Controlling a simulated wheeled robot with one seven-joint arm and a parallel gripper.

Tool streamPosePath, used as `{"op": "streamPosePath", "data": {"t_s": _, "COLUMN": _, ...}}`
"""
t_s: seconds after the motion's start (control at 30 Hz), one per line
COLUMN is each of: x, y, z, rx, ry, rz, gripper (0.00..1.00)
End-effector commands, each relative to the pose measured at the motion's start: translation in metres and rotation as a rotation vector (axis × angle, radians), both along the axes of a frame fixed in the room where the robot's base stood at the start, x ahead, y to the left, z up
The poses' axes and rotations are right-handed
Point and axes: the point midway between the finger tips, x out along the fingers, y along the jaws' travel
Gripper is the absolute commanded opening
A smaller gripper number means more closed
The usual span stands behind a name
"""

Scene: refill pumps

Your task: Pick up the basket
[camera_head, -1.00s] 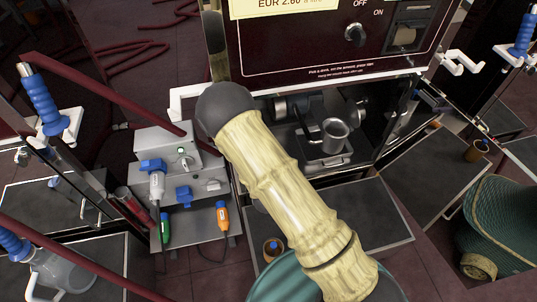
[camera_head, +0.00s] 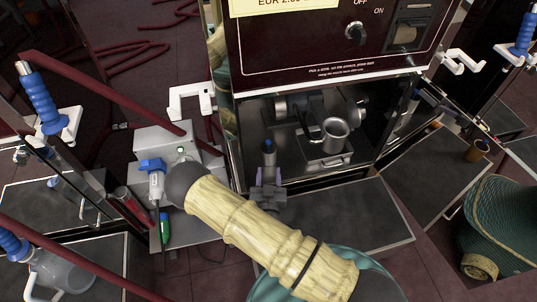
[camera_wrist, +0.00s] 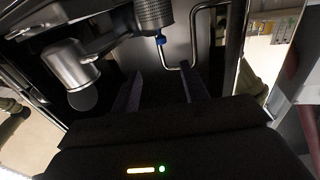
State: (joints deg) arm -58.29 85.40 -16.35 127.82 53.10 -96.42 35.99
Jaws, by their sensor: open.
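I cannot tell for sure that both are the same thing. My gripper (camera_head: 270,174) is open at the bay's front, left of the cup and apart from it. Its fingers also show, with nothing between them, in the wrist view (camera_wrist: 160,88).
A silver elbow-shaped cylinder (camera_wrist: 73,68) is close left of the fingers. The bay's walls and the dark red panel (camera_head: 300,45) above limit room. A grey box with blue plugs (camera_head: 152,165) stands left. A dark platform (camera_head: 360,215) lies in front.

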Motion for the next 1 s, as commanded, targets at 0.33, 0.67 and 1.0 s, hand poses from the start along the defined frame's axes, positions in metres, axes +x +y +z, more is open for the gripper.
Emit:
{"op": "streamPosePath", "data": {"t_s": 0.33, "x": 0.061, "y": 0.001, "z": -0.002, "rx": 0.001, "ry": -0.003, "rz": -0.001, "gripper": 0.45}}
{"op": "streamPosePath", "data": {"t_s": 0.67, "x": 0.109, "y": 0.002, "z": -0.001, "rx": 0.000, "ry": 0.000, "rz": -0.001, "gripper": 0.45}}
{"op": "streamPosePath", "data": {"t_s": 1.0, "x": 0.111, "y": 0.002, "z": 0.000, "rx": -0.001, "ry": 0.001, "rz": 0.000, "gripper": 0.45}}
